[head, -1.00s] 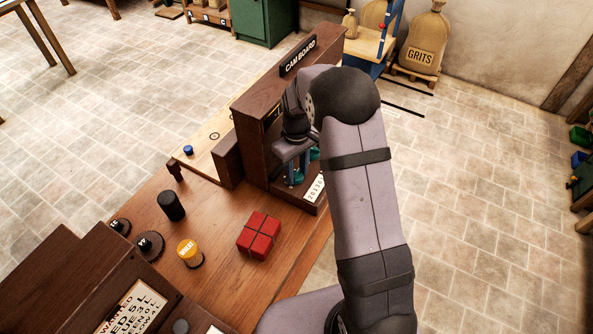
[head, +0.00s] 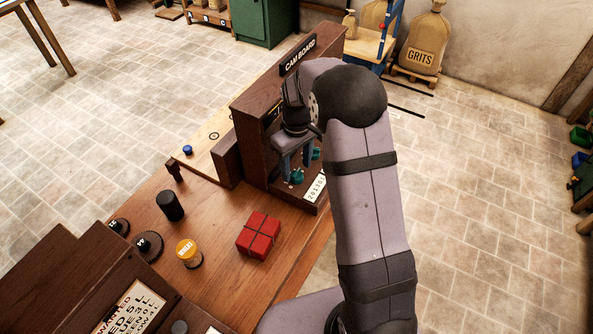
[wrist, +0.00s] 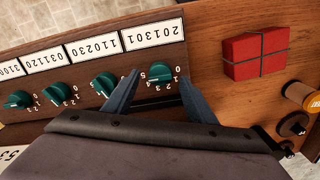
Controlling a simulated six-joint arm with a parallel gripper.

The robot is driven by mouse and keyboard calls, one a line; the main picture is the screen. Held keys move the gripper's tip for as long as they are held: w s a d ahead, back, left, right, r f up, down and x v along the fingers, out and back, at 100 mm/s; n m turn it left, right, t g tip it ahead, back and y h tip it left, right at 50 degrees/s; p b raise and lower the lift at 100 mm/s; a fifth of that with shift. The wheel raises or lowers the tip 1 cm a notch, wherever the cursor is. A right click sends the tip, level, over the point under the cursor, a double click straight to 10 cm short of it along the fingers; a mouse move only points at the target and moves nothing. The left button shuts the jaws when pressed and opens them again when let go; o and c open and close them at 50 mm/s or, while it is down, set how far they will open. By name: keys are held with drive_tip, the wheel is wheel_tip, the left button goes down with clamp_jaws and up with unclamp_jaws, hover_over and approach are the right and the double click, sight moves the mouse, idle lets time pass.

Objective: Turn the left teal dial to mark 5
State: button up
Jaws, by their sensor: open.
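A row of several teal dials runs along the cam board's panel in the wrist view, under number cards that appear upside down. The dial at the row's right end in that view (wrist: 161,73), by the 201301 card (wrist: 153,37), has marks 0 to 5 around it; its pointer setting cannot be read. My gripper (wrist: 160,92) is open, its blue-grey fingers apart on either side of this dial's position, not visibly gripping it. In the head view my gripper (head: 297,163) is inside the cam board (head: 262,88), with teal dials (head: 296,177) partly hidden by it.
A red strapped block (head: 258,236) sits on the bench in front of the board; it also shows in the wrist view (wrist: 256,53). A black cylinder (head: 171,206) and a yellow-topped spool (head: 188,251) stand farther left. Bare bench lies between them.

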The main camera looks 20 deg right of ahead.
sight(297, 172)
drive_tip(key=shift+r+b, duration=0.6)
drive_tip(key=shift+r, duration=1.95)
drive_tip(key=shift+s+r, duration=0.1)
drive_tip(key=shift+s, duration=0.35)
drive_tip(key=s+a+f+m, duration=0.1)
drive_tip(key=s+m, duration=0.4)
drive_tip(key=s, duration=1.8)
drive_tip(key=shift+f, duration=0.35)
